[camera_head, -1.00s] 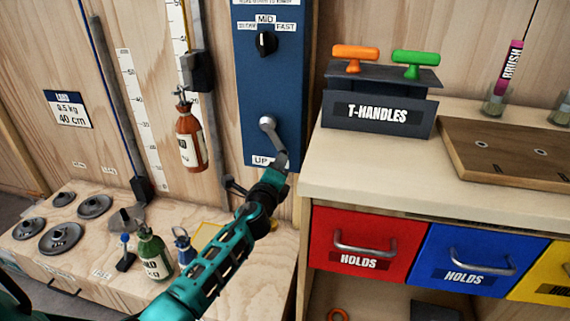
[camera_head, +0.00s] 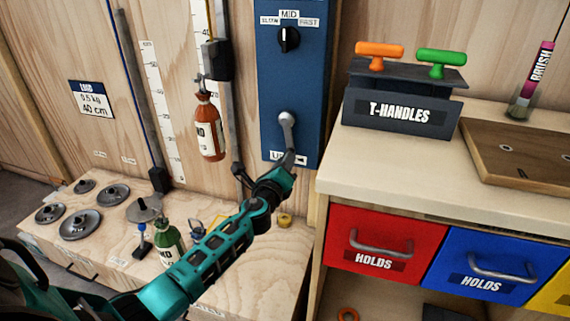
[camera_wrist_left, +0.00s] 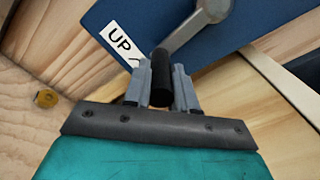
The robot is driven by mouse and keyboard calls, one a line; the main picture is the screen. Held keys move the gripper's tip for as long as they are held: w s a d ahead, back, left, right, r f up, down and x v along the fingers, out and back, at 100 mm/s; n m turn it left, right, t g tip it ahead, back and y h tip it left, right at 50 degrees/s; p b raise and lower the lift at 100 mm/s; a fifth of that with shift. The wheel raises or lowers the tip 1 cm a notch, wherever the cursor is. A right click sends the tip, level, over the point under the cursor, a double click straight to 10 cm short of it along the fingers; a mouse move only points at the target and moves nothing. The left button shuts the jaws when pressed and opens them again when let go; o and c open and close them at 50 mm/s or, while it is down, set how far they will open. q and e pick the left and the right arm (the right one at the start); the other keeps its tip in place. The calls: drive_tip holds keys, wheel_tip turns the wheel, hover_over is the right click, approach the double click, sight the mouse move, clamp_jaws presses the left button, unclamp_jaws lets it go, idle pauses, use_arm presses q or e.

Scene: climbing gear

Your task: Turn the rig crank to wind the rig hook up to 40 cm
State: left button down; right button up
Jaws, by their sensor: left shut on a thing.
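The rig crank (camera_head: 287,130) is a grey arm on the lower part of the blue panel, hanging down from its hub. In the left wrist view the crank arm (camera_wrist_left: 196,24) runs down to a dark handle (camera_wrist_left: 161,78). My left gripper (camera_wrist_left: 162,90) is shut on that handle; in the head view the gripper (camera_head: 288,165) sits at the panel's bottom edge. The rig hook (camera_head: 199,83) hangs under a dark block (camera_head: 216,61) and carries an orange-brown bottle (camera_head: 209,129) in front of a scale. The right gripper is not in view.
A card (camera_head: 93,98) reads 9.5 kg, 40 cm. A speed knob (camera_head: 289,39) on the panel is near MID. Weight discs (camera_head: 80,224) and a green bottle (camera_head: 170,242) stand on the low bench. The counter with a T-handles rack (camera_head: 400,113) is close on the right.

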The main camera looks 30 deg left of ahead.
use_arm(q)
drive_tip(key=shift+a+r, duration=0.2)
drive_tip(key=shift+a, duration=0.1)
drive_tip(key=c, duration=1.2)
unclamp_jaws()
drive_tip(key=shift+o, duration=1.4)
drive_tip(key=shift+d, duration=0.2)
drive_tip(key=shift+f, duration=0.1)
drive_tip(key=p+v, duration=0.1)
drive_tip(key=v, duration=1.2)
